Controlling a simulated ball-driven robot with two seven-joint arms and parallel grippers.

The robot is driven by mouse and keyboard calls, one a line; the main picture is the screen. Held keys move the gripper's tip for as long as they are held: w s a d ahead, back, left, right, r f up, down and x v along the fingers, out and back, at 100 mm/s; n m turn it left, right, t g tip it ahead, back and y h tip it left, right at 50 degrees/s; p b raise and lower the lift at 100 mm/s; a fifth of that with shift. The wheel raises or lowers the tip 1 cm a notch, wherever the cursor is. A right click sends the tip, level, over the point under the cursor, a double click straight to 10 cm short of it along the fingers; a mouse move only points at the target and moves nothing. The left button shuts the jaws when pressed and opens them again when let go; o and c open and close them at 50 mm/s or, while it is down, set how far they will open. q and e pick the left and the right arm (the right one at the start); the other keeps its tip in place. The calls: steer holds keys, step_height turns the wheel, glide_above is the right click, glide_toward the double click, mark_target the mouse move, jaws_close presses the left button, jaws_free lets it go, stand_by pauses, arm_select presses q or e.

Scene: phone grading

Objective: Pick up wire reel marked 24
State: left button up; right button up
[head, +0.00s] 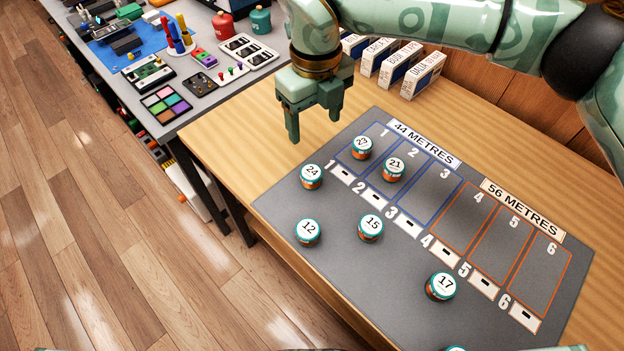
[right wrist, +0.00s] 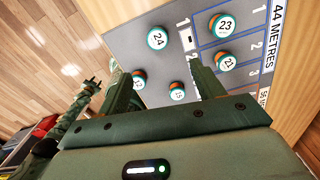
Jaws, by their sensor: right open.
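The wire reel marked 24 (head: 311,176), a short round reel with a white top and teal rim, stands upright on the grey mat (head: 290,205), left of slot 1. It also shows near the top of the right wrist view (right wrist: 157,38). My right gripper (head: 312,118) is open and empty above the wooden table, up the picture from reel 24 and apart from it. In the right wrist view its two fingers (right wrist: 163,88) point towards the mat. A green patterned part at that view's left edge looks like my left arm; its jaws are unclear.
Reel 23 (head: 361,147) stands in slot 1 and reel 21 (head: 393,169) in slot 2. Reels 12 (head: 307,232), 15 (head: 371,228) and 17 (head: 440,286) stand on bare mat. White boxes (head: 424,74) line the table's back. Slots 3 to 6 are empty.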

steer(key=b, duration=0.3)
glide_toward(311, 172)
steer(key=f, duration=0.5)
steer(key=shift+d+f, duration=0.1)
steer(key=shift+d, duration=0.25)
steer(key=f, duration=0.1)
steer(key=f+b, duration=0.1)
steer(key=f, duration=0.1)
steer(key=f+b, duration=0.1)
steer(key=f, duration=0.1)
steer(key=shift+a+f, duration=0.2)
steer(key=shift+a, duration=0.15)
arm_select(q)
steer(key=shift+g, duration=0.3)
steer(key=f, duration=0.1)
steer(key=s+f, duration=0.1)
steer(key=f, duration=0.1)
steer(key=s+f, duration=0.1)
steer(key=shift+d+f, duration=0.1)
steer(key=shift+f, duration=0.2)
arm_select(e)
steer(key=shift+r, duration=0.1)
steer(key=c, duration=1.1)
